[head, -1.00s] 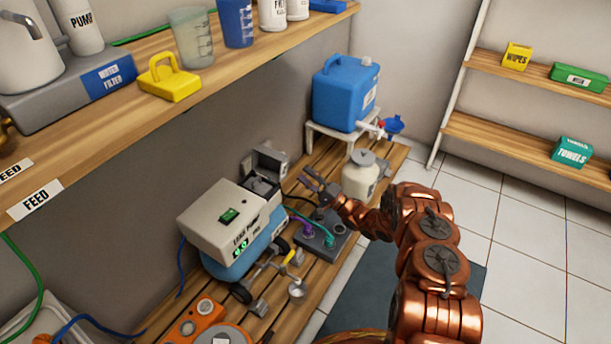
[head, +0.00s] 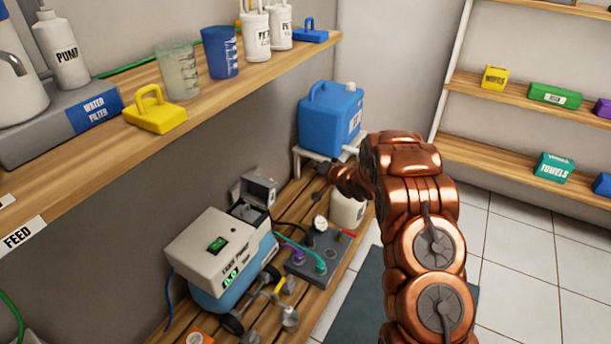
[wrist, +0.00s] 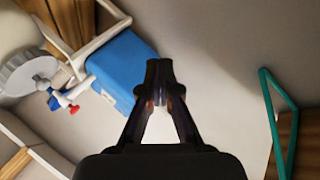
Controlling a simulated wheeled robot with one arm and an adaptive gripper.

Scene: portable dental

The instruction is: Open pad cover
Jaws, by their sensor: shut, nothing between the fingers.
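A small grey box with a raised lid (head: 258,189) sits at the far end of the cream machine (head: 212,244). The lid stands up and its hollow is exposed; I cannot tell for sure that it is the pad cover. My gripper (head: 322,181) is small and dark in the head view, to the right of this lid and apart from it, near the blue tank's stand. In the wrist view my gripper (wrist: 159,66) has its fingertips together with nothing between them. The blue tank (wrist: 125,66) is beyond it to the left.
The blue tank (head: 331,121) stands on a white stand at the back. A white jar (head: 346,211) is partly hidden behind my arm. A grey valve block (head: 315,254) with coloured hoses lies beside the machine. An upper wooden shelf (head: 235,88) overhangs on the left. White floor tiles are clear at right.

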